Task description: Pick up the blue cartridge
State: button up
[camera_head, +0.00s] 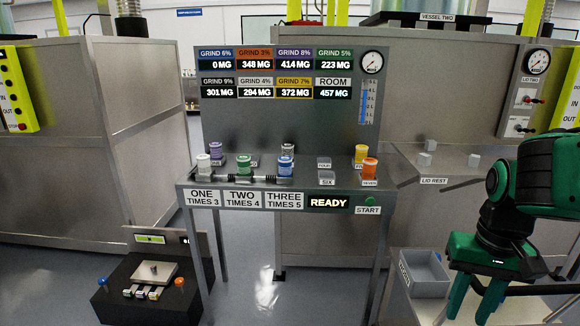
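The blue cartridge (286,165) stands upright in the front row of the metal console, above the THREE label. A grey cartridge (288,149) stands just behind it. My gripper (476,303) hangs at the lower right, well apart from the blue cartridge and to its right. Its green fingers point down with a gap between them, and nothing shows between them.
White (204,162) and green (243,164) cartridges share the front row; a purple one (215,149) stands behind. Orange (370,169) and yellow (361,154) cartridges stand at right. An upright display panel (215,120) backs the console. A grey bin (428,287) is beside my gripper.

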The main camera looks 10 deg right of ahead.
aim_at(285, 162)
jog(key=i, duration=1.15)
jog(key=u, duration=0.1)
